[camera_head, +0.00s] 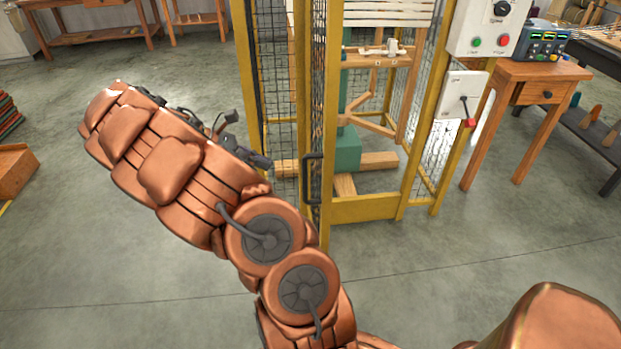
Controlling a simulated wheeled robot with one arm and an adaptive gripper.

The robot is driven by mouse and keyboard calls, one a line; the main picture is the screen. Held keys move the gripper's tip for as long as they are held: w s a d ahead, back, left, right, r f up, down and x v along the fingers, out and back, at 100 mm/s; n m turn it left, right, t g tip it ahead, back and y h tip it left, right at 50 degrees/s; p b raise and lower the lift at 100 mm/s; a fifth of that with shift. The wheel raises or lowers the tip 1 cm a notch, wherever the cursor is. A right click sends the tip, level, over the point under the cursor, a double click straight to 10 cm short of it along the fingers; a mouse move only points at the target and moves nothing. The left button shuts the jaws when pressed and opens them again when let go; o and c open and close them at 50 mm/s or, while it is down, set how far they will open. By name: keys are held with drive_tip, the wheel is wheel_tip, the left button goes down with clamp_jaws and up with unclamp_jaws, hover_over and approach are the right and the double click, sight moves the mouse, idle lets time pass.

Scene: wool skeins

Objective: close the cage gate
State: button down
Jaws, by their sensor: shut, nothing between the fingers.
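The cage gate (318,118) is a narrow yellow-framed mesh panel with a black handle (313,179), seen nearly edge-on at the left of the cage front. It stands open: the front to its right is uncovered above a yellow sill (365,208). My gripper (243,143), dark and partly hidden behind my copper arm, is shut and empty. In the picture it lies left of the handle, by the foot of the cage's left yellow post (243,60). Its depth from the gate is hard to tell, and I see no contact with the handle.
Inside the cage (424,130) stands a wooden frame machine with a green post (347,150). A control box (492,28) and a red-handled switch (466,105) are on the right. A wooden side table (540,72) stands beside them. The grey floor in front is clear.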

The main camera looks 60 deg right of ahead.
sight(307, 174)
drive_tip(key=r+x, duration=0.1)
drive_tip(key=x, duration=1.2)
drive_tip(key=shift+s+d, duration=0.45)
drive_tip(key=shift+s, duration=0.05)
drive_tip(key=shift+r, duration=0.15)
